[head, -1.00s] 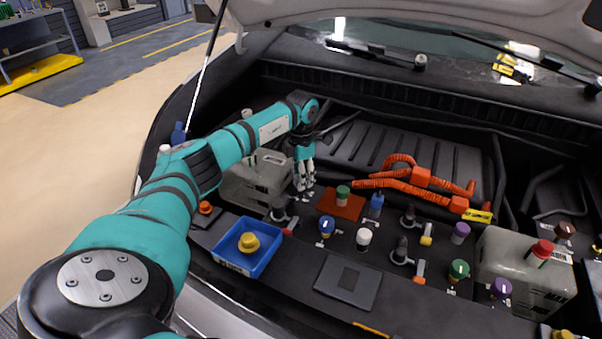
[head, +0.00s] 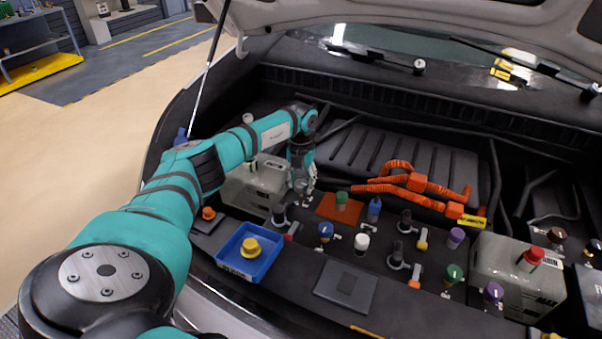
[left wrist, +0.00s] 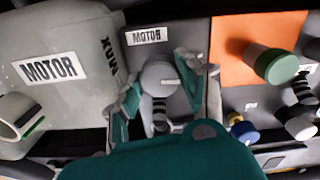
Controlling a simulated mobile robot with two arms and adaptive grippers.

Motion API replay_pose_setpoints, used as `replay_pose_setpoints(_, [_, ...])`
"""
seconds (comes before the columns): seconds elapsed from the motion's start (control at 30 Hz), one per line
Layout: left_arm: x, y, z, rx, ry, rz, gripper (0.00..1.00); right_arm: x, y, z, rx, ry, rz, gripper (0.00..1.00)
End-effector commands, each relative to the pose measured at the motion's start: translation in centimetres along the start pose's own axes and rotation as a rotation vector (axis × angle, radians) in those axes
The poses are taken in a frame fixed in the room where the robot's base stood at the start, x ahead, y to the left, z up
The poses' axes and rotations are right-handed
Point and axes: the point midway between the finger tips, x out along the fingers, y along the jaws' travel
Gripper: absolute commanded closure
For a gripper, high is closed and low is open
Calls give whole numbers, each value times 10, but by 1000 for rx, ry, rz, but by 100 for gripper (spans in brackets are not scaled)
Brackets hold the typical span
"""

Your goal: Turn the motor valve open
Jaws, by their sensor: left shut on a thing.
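The motor valve (left wrist: 158,76) is a grey round knob beside a plate labelled MOTOR (left wrist: 147,36) in the left wrist view. My left gripper (left wrist: 160,88) has one finger on each side of the knob and is shut on it. In the head view my left gripper (head: 304,188) points down into the engine bay, just right of the grey motor tank (head: 243,193). The fingers mostly hide the valve there. The tank's MOTOR label (left wrist: 50,68) and MAX mark show in the left wrist view. My right gripper is not in view.
A green-capped neck (head: 341,200) on an orange plate stands right of the gripper. Blue (head: 325,231) and white (head: 361,242) caps stand in front. A blue tray (head: 234,266) holds a yellow cap (head: 251,247). Orange hoses (head: 400,186) run behind.

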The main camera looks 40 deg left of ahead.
Motion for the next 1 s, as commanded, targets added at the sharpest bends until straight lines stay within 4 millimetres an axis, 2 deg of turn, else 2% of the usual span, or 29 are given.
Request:
replay_pose_setpoints(0.3, [-2, 1, 2, -95, -5, 0, 93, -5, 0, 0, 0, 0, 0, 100])
replay_pose_setpoints(0.77, [-2, 0, 2, -108, -6, -1, 93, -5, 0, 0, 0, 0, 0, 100])
replay_pose_setpoints(0.8, [-2, 0, 2, -108, -6, -1, 59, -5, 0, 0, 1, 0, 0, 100])
replay_pose_setpoints(0.97, [-1, 0, 1, -107, -4, -1, 38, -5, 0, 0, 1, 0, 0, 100])
replay_pose_setpoints(1.0, [-1, 0, 1, -106, -4, -1, 38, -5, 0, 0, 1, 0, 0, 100])
